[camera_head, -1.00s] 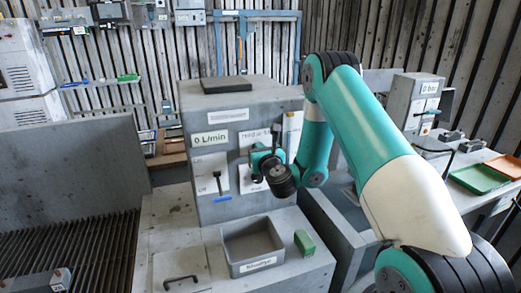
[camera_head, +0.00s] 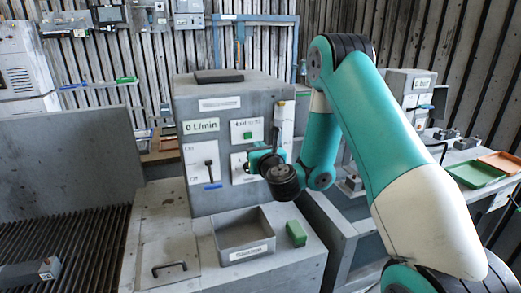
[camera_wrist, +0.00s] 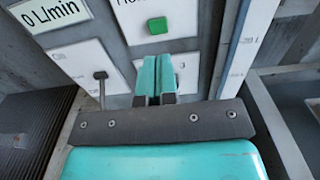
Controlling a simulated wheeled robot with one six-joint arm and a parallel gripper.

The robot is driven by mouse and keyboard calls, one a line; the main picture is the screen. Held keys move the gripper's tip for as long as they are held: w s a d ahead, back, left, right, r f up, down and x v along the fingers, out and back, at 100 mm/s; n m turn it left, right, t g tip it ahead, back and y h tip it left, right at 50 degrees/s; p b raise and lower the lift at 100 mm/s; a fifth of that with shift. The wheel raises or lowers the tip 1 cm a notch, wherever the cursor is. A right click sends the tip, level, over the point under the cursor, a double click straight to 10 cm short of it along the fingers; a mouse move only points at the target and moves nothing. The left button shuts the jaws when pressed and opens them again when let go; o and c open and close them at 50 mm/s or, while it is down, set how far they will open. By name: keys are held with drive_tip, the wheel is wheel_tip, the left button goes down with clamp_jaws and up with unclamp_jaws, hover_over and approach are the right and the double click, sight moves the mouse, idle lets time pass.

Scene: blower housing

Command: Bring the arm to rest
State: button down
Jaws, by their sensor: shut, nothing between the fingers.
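My teal and black arm reaches in from the right in the head view, bent at a high elbow. My gripper (camera_head: 256,161) is shut and empty, in front of the grey blower housing (camera_head: 215,105). In the wrist view its two teal fingers (camera_wrist: 156,78) lie together, pointing at the housing's front panel, just below a green button (camera_wrist: 157,25). I cannot tell how far the fingertips are from the panel. The lower right label is partly hidden behind the gripper.
Green (camera_head: 474,174) and orange (camera_head: 502,163) trays lie on the right bench. A slatted bed (camera_head: 60,235) lies at left.

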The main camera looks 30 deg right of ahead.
drive_tip(key=s+a+r+n+g+y+b, duration=0.1)
drive_tip(key=a+r+n+y, duration=0.2)
drive_tip(key=a+n+y, duration=0.45)
drive_tip(key=s+a+r+n+g+y, duration=0.1)
drive_tip(key=a+r+n+y, duration=0.25)
drive_tip(key=a+n, duration=0.6)
drive_tip(key=s+a+n+g+y, duration=0.4)
drive_tip(key=s+a+n+g, duration=0.2)
drive_tip(key=s+a+n, duration=0.4)
drive_tip(key=s+d+f+n+g+h+b, duration=0.1)
drive_tip(key=s+d+n+g+h, duration=0.1)
drive_tip(key=s+n, duration=0.7)
drive_tip(key=s+d+f+n+g+h, duration=0.1)
drive_tip(key=s+n+g+h, duration=0.3)
drive_tip(key=s+n+g, duration=0.3)
drive_tip(key=s+n, duration=0.3)
drive_tip(key=s, duration=0.2)
drive_tip(key=shift+s+d+f+b, duration=0.15)
drive_tip(key=shift+d+f+b, duration=0.05)
drive_tip(key=shift+d+b, duration=0.2)
